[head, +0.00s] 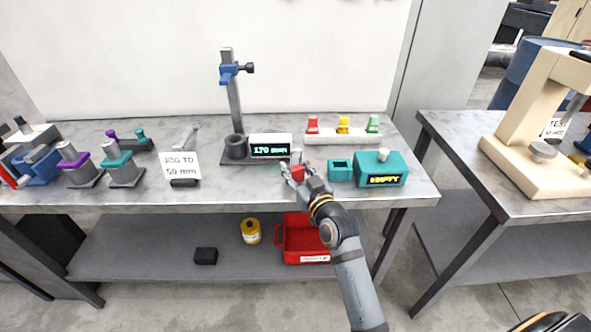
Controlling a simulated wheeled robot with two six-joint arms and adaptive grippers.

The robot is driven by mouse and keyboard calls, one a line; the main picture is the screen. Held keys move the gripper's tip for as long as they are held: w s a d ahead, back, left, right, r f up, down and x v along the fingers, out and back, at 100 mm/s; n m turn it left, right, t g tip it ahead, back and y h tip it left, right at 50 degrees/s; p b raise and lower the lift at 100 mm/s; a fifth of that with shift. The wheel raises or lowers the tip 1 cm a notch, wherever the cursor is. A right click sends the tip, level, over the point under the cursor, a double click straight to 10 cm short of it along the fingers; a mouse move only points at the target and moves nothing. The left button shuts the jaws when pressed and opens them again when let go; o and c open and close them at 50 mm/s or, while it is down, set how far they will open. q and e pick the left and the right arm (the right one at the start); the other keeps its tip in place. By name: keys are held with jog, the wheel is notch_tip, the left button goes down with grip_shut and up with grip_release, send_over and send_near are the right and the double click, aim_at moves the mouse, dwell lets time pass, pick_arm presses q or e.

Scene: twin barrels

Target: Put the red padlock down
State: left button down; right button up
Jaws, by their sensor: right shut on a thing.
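The red padlock (298,172) is a small red block on the right part of the main bench, in front of the "170 mm" display. My right gripper (294,172) is shut on it, with fingers at its sides. The padlock is at about the height of the bench top; I cannot tell whether it touches the surface. The gripper hides part of it. My left gripper is not in view.
A "170 mm" display (270,147) and a stand with a blue clamp (230,72) are behind. Teal boxes (381,169) stand close on the right. A white rack (343,135) holds coloured pieces. A red bin (306,240) is on the lower shelf. Clear bench lies left of the gripper.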

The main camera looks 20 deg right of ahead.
jog(key=o, duration=0.7)
jog(key=shift+w+f, duration=0.1)
jog(key=shift+f, duration=0.1)
jog(key=o, duration=0.4)
jog(key=shift+c, duration=0.2)
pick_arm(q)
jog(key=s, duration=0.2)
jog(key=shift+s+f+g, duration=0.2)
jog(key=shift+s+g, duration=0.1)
pick_arm(e)
jog(key=shift+r, duration=0.1)
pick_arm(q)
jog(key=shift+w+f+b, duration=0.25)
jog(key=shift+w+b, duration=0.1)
pick_arm(e)
jog(key=s+d, duration=0.1)
jog(key=s, duration=1.1)
jog(key=shift+d, duration=0.15)
